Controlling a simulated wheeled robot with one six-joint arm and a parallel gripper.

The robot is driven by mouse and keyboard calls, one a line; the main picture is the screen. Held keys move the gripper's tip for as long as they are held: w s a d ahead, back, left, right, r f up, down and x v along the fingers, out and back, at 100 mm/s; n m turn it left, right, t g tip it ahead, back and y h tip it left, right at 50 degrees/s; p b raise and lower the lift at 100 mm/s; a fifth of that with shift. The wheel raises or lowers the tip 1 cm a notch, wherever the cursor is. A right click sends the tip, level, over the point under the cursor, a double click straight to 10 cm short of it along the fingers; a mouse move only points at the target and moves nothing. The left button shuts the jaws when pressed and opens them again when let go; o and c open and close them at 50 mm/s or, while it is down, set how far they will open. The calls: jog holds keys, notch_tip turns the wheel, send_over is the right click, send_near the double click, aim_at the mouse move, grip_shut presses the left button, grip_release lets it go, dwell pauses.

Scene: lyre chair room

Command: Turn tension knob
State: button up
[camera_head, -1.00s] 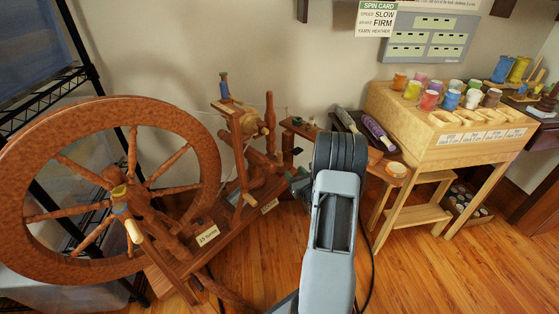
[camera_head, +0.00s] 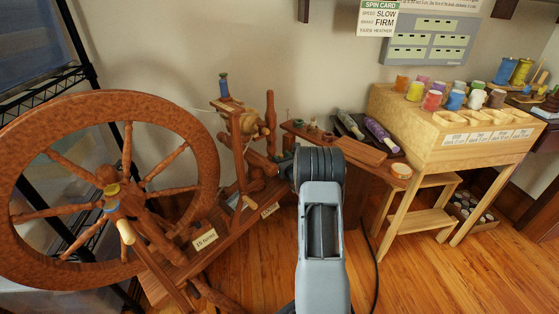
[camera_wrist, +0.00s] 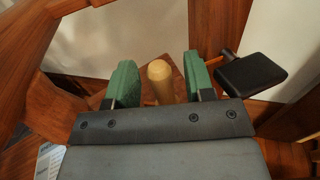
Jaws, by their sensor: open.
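The wooden spinning wheel (camera_head: 207,132) stands at the left, with small labels (camera_head: 205,240) on its sloping base. In the wrist view, a pale wooden round-ended peg (camera_wrist: 160,82), which may be the tension knob, shows between the two green fingers. My gripper (camera_wrist: 160,66) is open, with a finger on each side of the peg and visible gaps between. I cannot tell how deep the peg sits between the fingers. In the head view my arm hides most of the gripper, which is beside the right end of the wheel's base.
A spin card (camera_head: 378,19) on the wall reads "SLOW" and "FIRM". A wooden stand (camera_head: 400,107) with coloured spools is at the right. A small shelf (camera_head: 362,152) lies close behind my arm. A black block (camera_wrist: 252,74) shows right of the fingers. Front floor is open.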

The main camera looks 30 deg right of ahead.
jog(key=shift+c, duration=0.5)
grip_shut()
jog(key=shift+n+y, duration=0.8)
jog(key=shift+y, duration=0.4)
jog(key=shift+o, duration=0.5)
grip_release()
jog(key=shift+s, duration=0.1)
